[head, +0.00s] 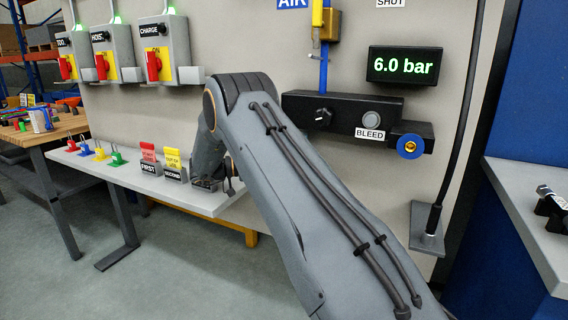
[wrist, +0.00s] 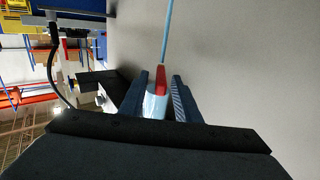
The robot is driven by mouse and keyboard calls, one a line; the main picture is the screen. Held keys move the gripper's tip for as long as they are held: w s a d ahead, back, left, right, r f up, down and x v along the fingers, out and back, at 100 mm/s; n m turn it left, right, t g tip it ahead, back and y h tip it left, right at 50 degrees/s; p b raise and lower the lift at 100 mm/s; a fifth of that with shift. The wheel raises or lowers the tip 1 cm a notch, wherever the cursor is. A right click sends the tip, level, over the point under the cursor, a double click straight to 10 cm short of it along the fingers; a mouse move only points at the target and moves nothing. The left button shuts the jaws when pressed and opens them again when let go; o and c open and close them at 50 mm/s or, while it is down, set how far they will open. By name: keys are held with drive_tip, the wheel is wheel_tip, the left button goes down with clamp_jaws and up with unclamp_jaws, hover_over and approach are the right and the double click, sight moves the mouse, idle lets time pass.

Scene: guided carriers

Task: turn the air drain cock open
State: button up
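In the wrist view a red piece (wrist: 160,76), which looks like the drain cock's handle, sits at the end of a thin light-blue pipe (wrist: 168,30). A pale blue-white part (wrist: 155,104) shows below it. My gripper (wrist: 160,80) has its two dark fingers apart, one on each side of the red piece, with small gaps visible. Whether either finger touches it I cannot tell. In the head view my grey arm covers this spot, and the gripper and red piece are hidden behind it.
The wall panel carries a black block with a small knob (head: 322,115), a BLEED button (head: 371,119) and a blue port (head: 410,146). The display (head: 405,65) reads 6.0 bar. A yellow valve lever (head: 317,13) is above. A shelf (head: 190,194) with tags and padlocks lies left.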

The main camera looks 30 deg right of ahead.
drive_tip(key=b+v, duration=0.1)
drive_tip(key=v, duration=0.6)
drive_tip(key=shift+a, duration=0.4)
drive_tip(key=shift+w, duration=0.1)
